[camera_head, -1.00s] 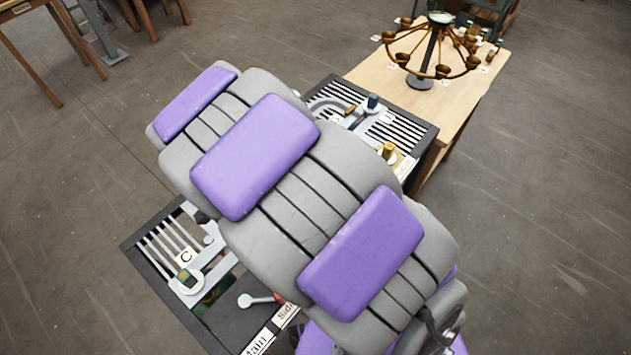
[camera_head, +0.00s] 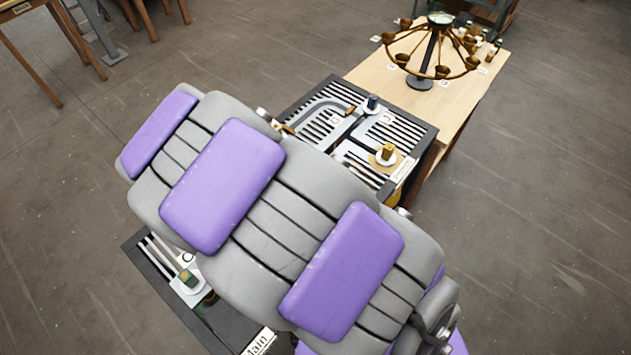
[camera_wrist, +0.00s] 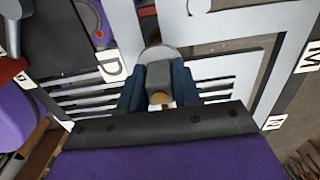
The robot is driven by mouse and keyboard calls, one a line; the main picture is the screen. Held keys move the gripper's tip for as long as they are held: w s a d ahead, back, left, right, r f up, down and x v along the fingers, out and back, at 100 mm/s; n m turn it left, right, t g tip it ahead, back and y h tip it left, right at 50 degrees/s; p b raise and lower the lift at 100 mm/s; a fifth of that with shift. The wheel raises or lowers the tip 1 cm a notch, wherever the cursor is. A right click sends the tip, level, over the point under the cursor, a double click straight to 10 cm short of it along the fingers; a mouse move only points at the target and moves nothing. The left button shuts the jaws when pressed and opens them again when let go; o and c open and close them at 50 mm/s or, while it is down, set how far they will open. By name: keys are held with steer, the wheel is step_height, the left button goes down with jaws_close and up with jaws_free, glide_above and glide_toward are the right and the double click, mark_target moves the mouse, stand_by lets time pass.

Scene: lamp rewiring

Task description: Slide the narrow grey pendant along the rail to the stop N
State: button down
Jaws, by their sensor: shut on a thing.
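My gripper (camera_wrist: 160,90) shows in the wrist view with its two dark blue fingers shut on a narrow grey block, which I take to be the grey pendant (camera_wrist: 158,74). A round grey base shows behind it on the pale rail (camera_wrist: 215,70). The tag M (camera_wrist: 308,57) is at the upper right, and a sideways tag that looks like N (camera_wrist: 273,122) is lower right of the fingers. The tag D (camera_wrist: 112,66) is left of the pendant. In the head view my arm hides the gripper and pendant.
In the head view the dark slotted panel (camera_head: 430,135) carries a dark blue knob piece (camera_head: 373,102), a brass one (camera_head: 387,153) and a green one (camera_head: 187,278). A wooden table (camera_head: 470,100) behind holds a brass chandelier (camera_head: 437,50). Open floor surrounds them.

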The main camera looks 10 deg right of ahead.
steer(key=shift+s+a+f, duration=0.1)
steer(key=shift+s+a, duration=0.2)
steer(key=shift+a, duration=0.1)
steer(key=shift+s+d, duration=0.1)
steer(key=shift+s, duration=0.05)
stand_by(0.4)
steer(key=w+a+p, duration=0.6)
steer(key=w+a, duration=0.2)
steer(key=w, duration=0.3)
steer(key=shift+w+p, duration=0.2)
steer(key=shift+p, duration=0.2)
stand_by(0.5)
steer(key=w+d, duration=0.8)
steer(key=d, duration=0.3)
steer(key=shift+p, duration=0.3)
stand_by(0.3)
steer(key=shift+w+d, duration=0.1)
steer(key=c, duration=0.7)
jaws_free()
